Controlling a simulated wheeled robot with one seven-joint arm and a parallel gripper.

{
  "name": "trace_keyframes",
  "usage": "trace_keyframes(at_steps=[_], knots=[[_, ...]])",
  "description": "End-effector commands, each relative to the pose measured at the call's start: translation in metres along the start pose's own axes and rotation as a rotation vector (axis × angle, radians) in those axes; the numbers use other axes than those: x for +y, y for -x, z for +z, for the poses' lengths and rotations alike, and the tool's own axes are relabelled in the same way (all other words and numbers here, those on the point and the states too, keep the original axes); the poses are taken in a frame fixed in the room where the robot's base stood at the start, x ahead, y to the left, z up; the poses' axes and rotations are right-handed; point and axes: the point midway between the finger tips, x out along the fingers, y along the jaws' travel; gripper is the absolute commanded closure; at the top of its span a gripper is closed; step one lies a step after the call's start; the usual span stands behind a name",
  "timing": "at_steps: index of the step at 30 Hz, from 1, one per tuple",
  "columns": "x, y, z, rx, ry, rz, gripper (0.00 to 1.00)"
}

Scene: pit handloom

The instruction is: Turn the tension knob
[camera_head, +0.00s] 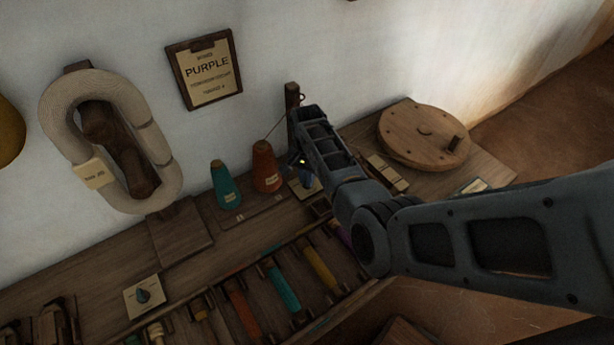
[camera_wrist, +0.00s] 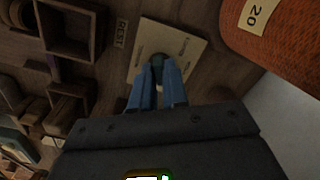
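A cream plate (camera_wrist: 183,42) with a small dark knob (camera_wrist: 158,60) lies under my gripper in the wrist view. My gripper (camera_wrist: 159,66) points down at it, with its blue fingers close together on both sides of the knob and seemingly touching it. The fingers hide part of the knob. In the head view my gripper (camera_head: 303,176) is over this plate, just right of the orange cone, and mostly covers it. I cannot read a tension label on either.
An orange cone (camera_head: 266,167) and a teal cone (camera_head: 226,184) stand left of my gripper; the orange one is near it in the wrist view (camera_wrist: 275,35). A thin post (camera_head: 292,105) is behind. A round wooden disc (camera_head: 424,133) lies right. Coloured bobbins (camera_head: 281,287) lie in front.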

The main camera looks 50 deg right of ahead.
Motion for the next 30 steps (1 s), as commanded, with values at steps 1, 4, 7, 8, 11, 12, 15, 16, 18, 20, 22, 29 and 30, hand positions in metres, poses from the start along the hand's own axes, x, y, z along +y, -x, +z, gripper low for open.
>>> trace_keyframes(at_steps=[1, 4, 7, 8, 11, 12, 15, 16, 18, 20, 22, 29, 30], knots=[[0.000, 0.000, 0.000, 0.000, 0.000, 0.000, 0.81], [0.000, 0.000, 0.000, 0.000, 0.000, 0.000, 0.71], [0.000, 0.000, 0.000, 0.000, 0.001, 0.000, 0.63], [0.000, 0.000, 0.000, 0.000, 0.001, 0.000, 0.63], [0.000, 0.000, 0.000, -0.001, 0.001, 0.000, 0.63], [0.000, 0.000, 0.000, -0.001, 0.001, 0.000, 0.63], [0.000, 0.003, 0.000, 0.000, 0.001, 0.000, 0.63], [0.000, 0.005, 0.000, 0.000, 0.001, 0.000, 0.63], [-0.001, 0.013, 0.000, 0.001, 0.002, -0.002, 0.63], [-0.001, 0.022, 0.000, 0.002, 0.002, -0.002, 0.63], [-0.001, 0.034, 0.000, 0.002, 0.002, -0.003, 0.63], [-0.001, 0.067, -0.001, 0.001, 0.001, -0.002, 0.63], [0.000, 0.070, -0.001, 0.001, 0.001, -0.001, 0.63]])
